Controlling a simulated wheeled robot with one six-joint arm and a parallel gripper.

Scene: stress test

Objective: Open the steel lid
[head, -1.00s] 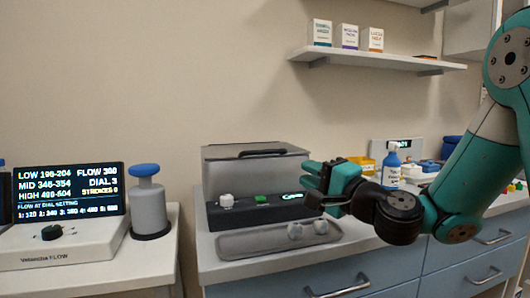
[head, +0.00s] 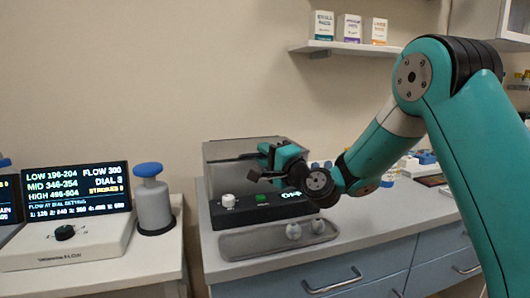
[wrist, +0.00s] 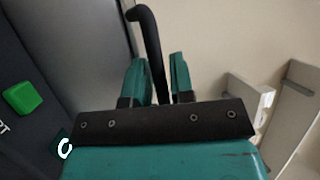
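The steel lid (head: 222,149) is a grey top on the grey box at the back of the counter; it looks closed in the head view. Its dark bar handle (wrist: 150,45) shows in the wrist view, with its far end bent towards the grey lid surface (wrist: 100,40). My gripper (head: 262,165) is at the lid's front, covering its right part. In the wrist view the two teal fingers of my gripper (wrist: 161,80) stand on either side of the handle. A narrow gap shows between the handle and the right finger.
A dark console with a white knob (head: 228,201) and green button (head: 262,198) sits before the box. A grey tray (head: 265,245) with two pale pieces lies in front. A pump bottle (head: 152,200) and display unit (head: 78,192) stand left. A shelf (head: 350,47) is above right.

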